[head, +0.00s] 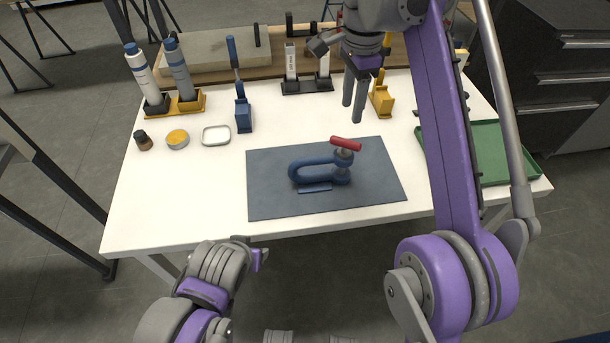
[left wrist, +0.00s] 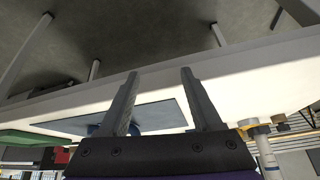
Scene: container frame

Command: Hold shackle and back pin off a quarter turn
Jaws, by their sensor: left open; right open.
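A blue shackle (head: 305,163) lies flat on the dark blue-grey mat (head: 375,195), its bow toward the left. Its pin has a red bar handle (head: 346,144) lying across its far right end. My right gripper (head: 353,112) hangs above the table just beyond the handle, fingers pointing down, open and empty, apart from the shackle. My left gripper (left wrist: 159,74) is open and empty in the left wrist view, near the table's front edge. In the head view only part of the left arm shows at the lower left. In the wrist view the shackle is partly hidden by a finger.
Two bottles (head: 181,72), a blue tool (head: 243,112), a small white dish (head: 216,135) and a round tin (head: 177,139) stand at left. A black-based stand (head: 307,86) and yellow block (head: 381,100) are behind the mat. A green tray (head: 490,150) lies right. The front left table is clear.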

